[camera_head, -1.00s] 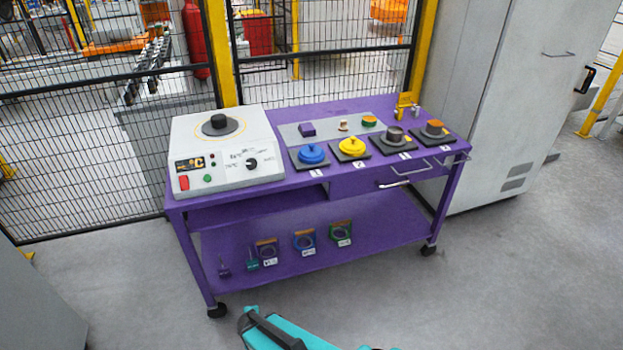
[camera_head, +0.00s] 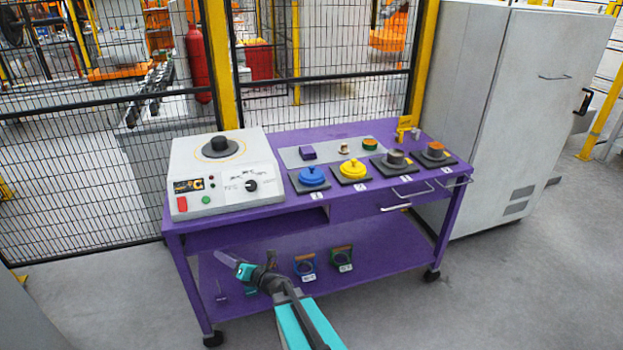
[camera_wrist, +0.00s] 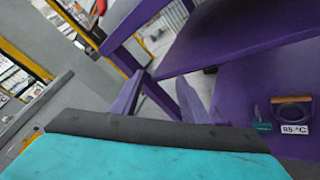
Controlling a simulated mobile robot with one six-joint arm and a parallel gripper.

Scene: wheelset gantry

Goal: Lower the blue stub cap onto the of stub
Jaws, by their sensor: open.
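The blue stub cap (camera_head: 311,176) sits on the first dark square pad from the left on the purple bench top. A yellow cap (camera_head: 353,169) sits on the second pad. The third pad carries a grey round stub (camera_head: 395,158) and the fourth a brown-topped stub (camera_head: 435,151). I cannot tell which stub the task means. My gripper (camera_head: 226,258) is in front of the bench at the height of the lower shelf, below and left of the blue cap. In the wrist view, my gripper (camera_wrist: 158,92) is open and empty. The caps are outside the wrist view.
A white heater box (camera_head: 222,172) stands at the bench's left. A grey strip (camera_head: 325,151) behind the pads holds small parts. Tagged rings, one green (camera_head: 342,262), are at the lower shelf (camera_head: 385,248). A grey cabinet (camera_head: 500,110) stands right, mesh fencing behind.

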